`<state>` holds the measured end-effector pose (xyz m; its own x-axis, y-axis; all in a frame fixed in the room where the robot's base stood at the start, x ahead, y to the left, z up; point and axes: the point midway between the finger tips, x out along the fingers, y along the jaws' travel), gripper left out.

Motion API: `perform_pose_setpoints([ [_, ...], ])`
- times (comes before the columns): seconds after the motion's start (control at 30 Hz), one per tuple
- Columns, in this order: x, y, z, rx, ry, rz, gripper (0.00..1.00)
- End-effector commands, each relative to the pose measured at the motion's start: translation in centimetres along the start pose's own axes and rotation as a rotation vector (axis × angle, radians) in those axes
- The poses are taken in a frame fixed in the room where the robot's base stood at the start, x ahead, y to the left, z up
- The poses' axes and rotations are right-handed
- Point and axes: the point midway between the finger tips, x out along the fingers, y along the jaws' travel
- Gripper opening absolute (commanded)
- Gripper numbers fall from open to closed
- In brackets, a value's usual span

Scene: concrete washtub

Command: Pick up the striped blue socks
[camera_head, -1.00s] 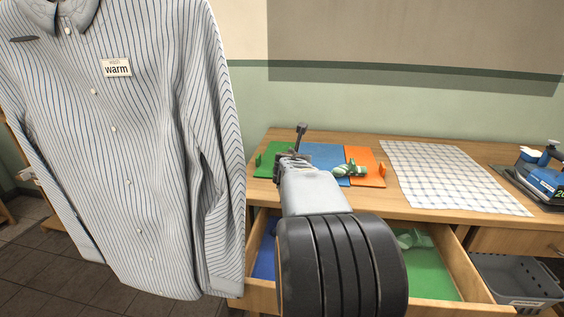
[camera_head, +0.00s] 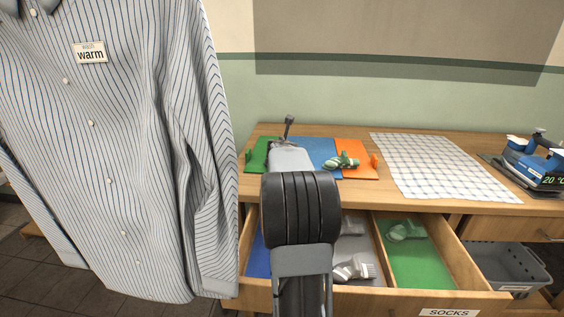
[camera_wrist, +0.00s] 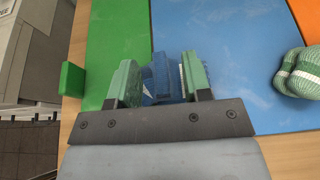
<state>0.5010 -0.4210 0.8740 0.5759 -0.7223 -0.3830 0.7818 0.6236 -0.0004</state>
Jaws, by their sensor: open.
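The striped blue socks (camera_wrist: 160,86) show in the wrist view as a dark blue bundle with a pale stripe, over the blue mat (camera_wrist: 232,40). They lie between the two fingers of my gripper (camera_wrist: 160,80), partly hidden by the fingers and the gripper's front edge. The gripper is open around them; I cannot tell whether a finger touches them. In the head view my arm hides the socks and most of the gripper, which is over the left part of the coloured mats.
Green-and-white striped socks (camera_head: 342,161) lie right of my gripper, by the orange mat (camera_head: 358,172). A checked cloth (camera_head: 440,165) and an iron (camera_head: 535,165) are farther right. An open drawer (camera_head: 375,250) holds grey and green socks below. A striped shirt (camera_head: 130,150) hangs at left.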

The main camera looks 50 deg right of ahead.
Motion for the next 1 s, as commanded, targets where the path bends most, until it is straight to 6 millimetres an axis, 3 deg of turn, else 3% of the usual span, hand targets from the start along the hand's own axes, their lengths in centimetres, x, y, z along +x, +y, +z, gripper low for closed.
perform_pose_setpoints([
  [0.2,2.4,0.0,0.0,0.0,0.001,0.0,0.45],
  [0.5,2.7,0.1,0.1,0.0,0.0,0.001,0.45],
  [1.0,2.7,0.1,0.1,0.0,0.0,0.001,0.0],
])
